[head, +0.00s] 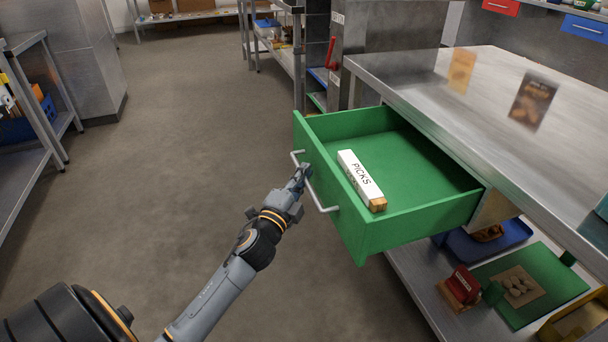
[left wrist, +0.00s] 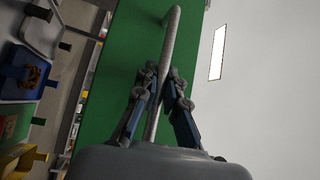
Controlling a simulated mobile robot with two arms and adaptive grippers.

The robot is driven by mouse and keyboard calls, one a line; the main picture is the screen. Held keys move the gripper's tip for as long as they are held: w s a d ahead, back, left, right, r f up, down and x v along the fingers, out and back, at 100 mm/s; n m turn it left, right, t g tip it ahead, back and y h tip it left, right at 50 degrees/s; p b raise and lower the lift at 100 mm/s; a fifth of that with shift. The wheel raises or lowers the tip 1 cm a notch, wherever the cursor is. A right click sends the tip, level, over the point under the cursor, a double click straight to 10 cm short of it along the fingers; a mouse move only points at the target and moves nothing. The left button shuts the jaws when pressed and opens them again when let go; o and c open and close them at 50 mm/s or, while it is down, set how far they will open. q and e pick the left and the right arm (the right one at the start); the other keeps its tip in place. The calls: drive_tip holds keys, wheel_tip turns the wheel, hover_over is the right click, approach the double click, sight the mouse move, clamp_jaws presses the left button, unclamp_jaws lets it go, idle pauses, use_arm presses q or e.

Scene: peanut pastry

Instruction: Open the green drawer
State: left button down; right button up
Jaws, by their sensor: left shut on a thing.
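The green drawer (head: 420,214) stands pulled far out from under the steel table in the head view. Its grey bar handle (head: 318,194) is on the front face. My left gripper (head: 303,174) is at the handle, with its fingers around the bar. In the left wrist view the two fingers (left wrist: 162,92) close on either side of the handle bar (left wrist: 170,45), in front of the green drawer face (left wrist: 125,60). A white box marked PICKS (head: 358,178) lies inside the drawer. My right gripper is not in view.
The steel table (head: 480,90) is above and right of the drawer. A lower shelf (head: 425,300) holds a blue tray (head: 455,243) and a green board (head: 550,283). The floor (head: 180,150) left of the drawer is clear. A shelf rack (head: 25,170) stands far left.

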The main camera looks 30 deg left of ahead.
use_arm(q)
drive_tip(key=c, duration=1.4)
unclamp_jaws()
drive_tip(key=s+d+f, duration=0.1)
drive_tip(key=s, duration=1)
drive_tip(key=shift+s+d+f, duration=0.3)
drive_tip(key=shift+s+f, duration=0.05)
drive_tip(key=shift+s, duration=0.05)
